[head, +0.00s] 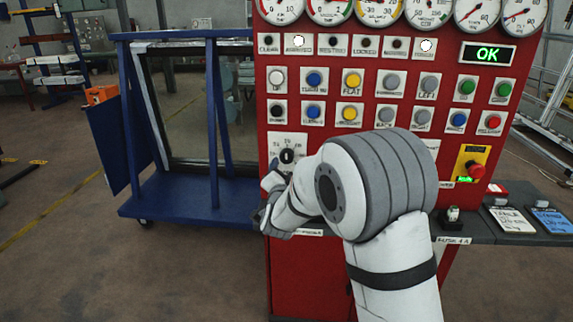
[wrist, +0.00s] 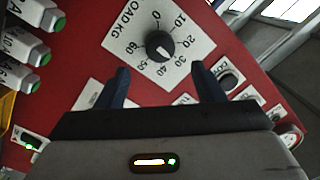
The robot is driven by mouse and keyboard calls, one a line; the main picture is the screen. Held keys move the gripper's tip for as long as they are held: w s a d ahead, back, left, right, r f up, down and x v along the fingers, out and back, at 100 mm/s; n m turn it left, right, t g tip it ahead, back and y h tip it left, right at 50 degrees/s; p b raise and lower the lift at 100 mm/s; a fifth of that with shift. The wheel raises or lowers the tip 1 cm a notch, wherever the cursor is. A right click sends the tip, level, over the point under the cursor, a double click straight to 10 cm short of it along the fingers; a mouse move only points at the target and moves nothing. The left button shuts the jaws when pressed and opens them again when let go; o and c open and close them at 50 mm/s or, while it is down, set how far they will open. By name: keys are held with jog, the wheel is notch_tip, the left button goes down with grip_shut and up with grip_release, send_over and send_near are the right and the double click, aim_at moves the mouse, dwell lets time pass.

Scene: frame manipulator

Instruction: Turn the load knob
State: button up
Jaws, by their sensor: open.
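The load knob (wrist: 160,46) is a round black knob on a white plate (wrist: 187,24) marked LOAD KG, with a scale of tens around it. In the head view the knob (head: 287,156) is on the left part of the red panel, just above my gripper (head: 274,176). In the wrist view my gripper (wrist: 160,72) is open and empty. The knob lies ahead, centred between the two dark fingers, with no contact visible.
The red panel (head: 270,100) carries gauges, several coloured buttons and a green OK display (head: 487,54). A red emergency button (head: 475,170) is at right. A blue frame cart (head: 180,195) stands to the left. My arm hides the panel's lower middle.

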aim_at(287, 159)
jog(key=w+p, duration=0.1)
jog(key=w, duration=0.6)
jog(key=shift+w, duration=0.35)
jog(key=shift+a, duration=0.1)
jog(key=shift+c, duration=0.3)
jog(key=c, duration=0.9)
